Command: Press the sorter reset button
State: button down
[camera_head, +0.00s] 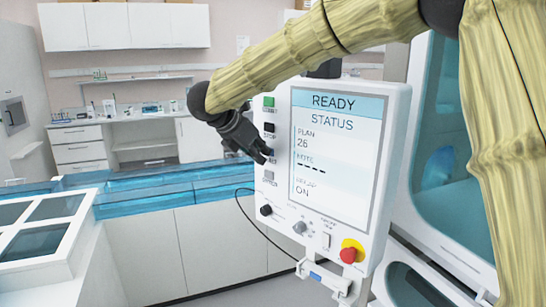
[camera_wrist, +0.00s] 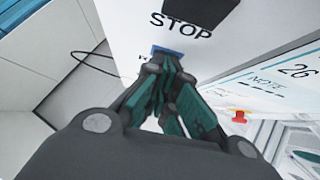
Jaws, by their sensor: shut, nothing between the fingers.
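A white control panel (camera_head: 335,210) stands at the right of the head view, with a column of buttons at the left of its screen. In the wrist view a blue button (camera_wrist: 162,49) sits below the STOP label; its own label is mostly hidden by my fingers. In the head view my gripper covers this button's place. My gripper (camera_head: 268,155) is shut and empty, its fingertips at the panel's button column. In the wrist view the fingertips (camera_wrist: 168,62) overlap the blue button's lower edge; I cannot tell whether they touch it.
A green button (camera_head: 268,101) and a black STOP button (camera_head: 269,127) are above my fingertips, a grey button (camera_head: 269,175) below. A red emergency knob (camera_head: 348,255) and a hanging cable (camera_head: 262,232) are lower. The screen (camera_head: 336,155) reads READY. Blue-topped counters (camera_head: 160,185) stand behind.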

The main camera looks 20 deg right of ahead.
jog(key=shift+w+d, duration=0.15)
jog(key=shift+d, duration=0.05)
jog(key=shift+s+a+f+b, duration=0.1)
jog(key=shift+s+a+b, duration=0.2)
jog(key=shift+a, duration=0.15)
jog(key=a+f+b+v, duration=0.1)
jog(key=b+v, duration=0.3)
jog(key=v, duration=0.8)
jog(key=shift+s+a, duration=0.35)
jog(key=shift+s, duration=0.05)
jog(key=shift+f, duration=0.1)
